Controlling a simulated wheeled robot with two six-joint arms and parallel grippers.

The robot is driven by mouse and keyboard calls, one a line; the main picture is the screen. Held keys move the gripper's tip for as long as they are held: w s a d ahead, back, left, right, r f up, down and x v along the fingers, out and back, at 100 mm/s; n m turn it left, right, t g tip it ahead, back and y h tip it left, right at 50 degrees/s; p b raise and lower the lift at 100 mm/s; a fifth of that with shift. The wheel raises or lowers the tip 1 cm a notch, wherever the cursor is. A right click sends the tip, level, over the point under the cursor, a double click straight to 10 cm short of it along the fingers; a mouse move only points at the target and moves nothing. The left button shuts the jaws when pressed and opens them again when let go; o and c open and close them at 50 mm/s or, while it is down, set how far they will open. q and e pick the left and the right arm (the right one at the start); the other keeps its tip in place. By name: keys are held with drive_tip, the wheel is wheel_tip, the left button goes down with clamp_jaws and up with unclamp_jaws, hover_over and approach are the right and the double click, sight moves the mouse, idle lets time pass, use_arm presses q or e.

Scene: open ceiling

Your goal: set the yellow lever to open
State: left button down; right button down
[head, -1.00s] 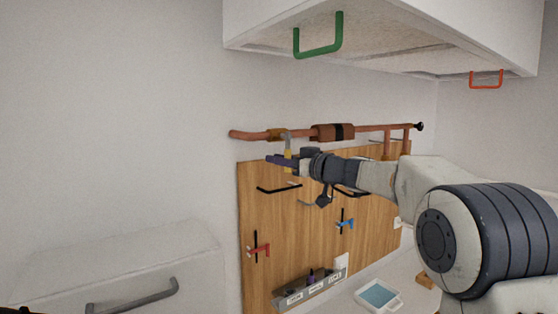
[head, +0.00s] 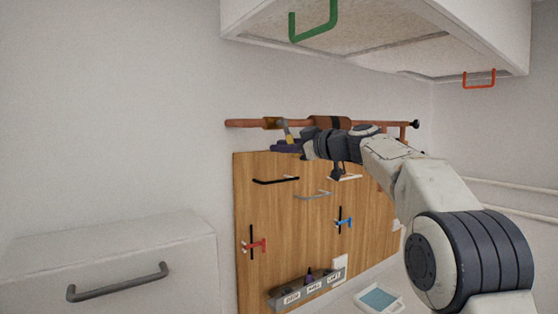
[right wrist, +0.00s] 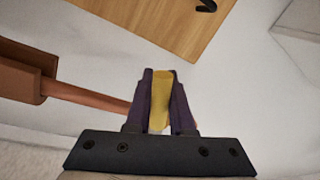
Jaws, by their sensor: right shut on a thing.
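The yellow lever (head: 289,139) hangs below a brass valve (head: 272,123) on a copper pipe, near the pipe's left end. In the head view it points down, tilted slightly right, and its lower end is hidden by my fingers. My right gripper (head: 283,146) reaches it from the right and is shut on it. In the right wrist view the yellow lever (right wrist: 161,98) stands between the two dark purple fingers of my right gripper (right wrist: 160,100). My left gripper is not in view.
A wooden board (head: 285,220) below the pipe carries black and grey handles, a red lever (head: 256,245) and a blue lever (head: 343,222). A cabinet with a green handle (head: 314,22) hangs above. A grey-handled drawer front (head: 110,265) is at lower left.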

drive_tip(key=shift+w+d+r+n+h+b, duration=0.15)
drive_tip(key=shift+d+n+b, duration=0.1)
drive_tip(key=shift+n, duration=0.25)
drive_tip(key=shift+w+d+r+n+h+b, duration=0.1)
drive_tip(key=shift+w+d+n+h, duration=0.1)
drive_tip(key=shift+n, duration=0.3)
drive_tip(key=c, duration=0.8)
unclamp_jaws()
drive_tip(key=b+v, duration=0.6)
drive_tip(key=v, duration=0.4)
drive_tip(key=shift+s+d, duration=0.2)
